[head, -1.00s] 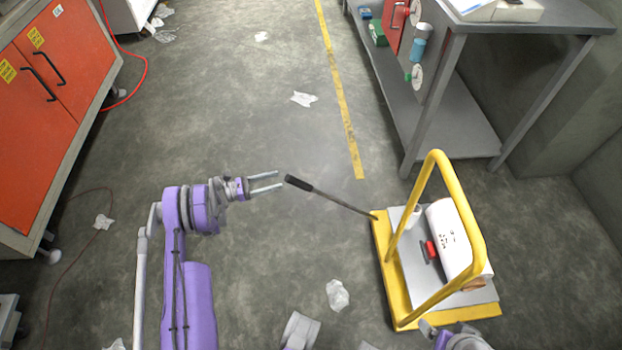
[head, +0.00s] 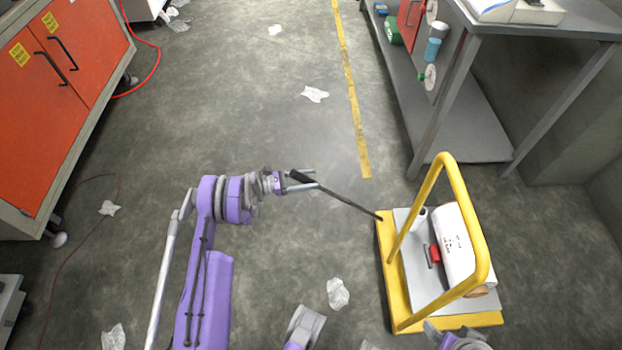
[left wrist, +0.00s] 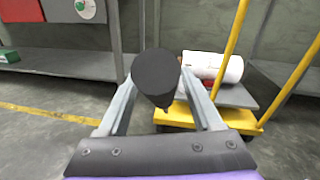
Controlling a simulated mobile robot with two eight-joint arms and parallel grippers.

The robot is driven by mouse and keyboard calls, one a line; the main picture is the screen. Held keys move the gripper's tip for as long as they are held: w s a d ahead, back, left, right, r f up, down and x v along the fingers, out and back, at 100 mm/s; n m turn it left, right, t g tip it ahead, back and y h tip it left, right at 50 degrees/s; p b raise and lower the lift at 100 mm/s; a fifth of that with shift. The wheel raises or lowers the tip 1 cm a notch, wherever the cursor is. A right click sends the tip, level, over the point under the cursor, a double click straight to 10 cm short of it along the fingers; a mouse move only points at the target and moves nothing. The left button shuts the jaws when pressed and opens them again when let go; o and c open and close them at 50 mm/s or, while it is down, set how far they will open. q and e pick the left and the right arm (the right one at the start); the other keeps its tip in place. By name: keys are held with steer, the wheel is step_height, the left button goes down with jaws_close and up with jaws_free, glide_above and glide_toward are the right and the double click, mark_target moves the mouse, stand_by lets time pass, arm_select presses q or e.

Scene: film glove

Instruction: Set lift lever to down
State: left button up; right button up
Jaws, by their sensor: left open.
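The lift lever (head: 340,196) is a thin dark rod with a thicker black grip. It slopes up and left from the edge of the yellow lift cart (head: 388,283). My left gripper (head: 308,180) is open, and in the head view its fingers lie at the lever's grip end. In the left wrist view the round black grip end (left wrist: 156,76) shows between the two open fingers (left wrist: 160,100), and I cannot tell whether they touch it. The cart also shows behind it in the left wrist view. My right gripper is not clearly visible; only part of that arm shows at the bottom edge.
The cart carries a white roll (head: 457,245) and a red item (head: 435,254) under its yellow handle. A grey workbench (head: 470,140) stands behind it. An orange cabinet (head: 62,110) is at left. Crumpled paper (head: 338,293) lies on the otherwise open floor.

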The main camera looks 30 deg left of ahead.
arm_select(q)
steer(key=shift+w+d, duration=0.25)
steer(key=shift+d, duration=0.05)
jaws_close()
steer(key=shift+a, duration=0.15)
stand_by(1.1)
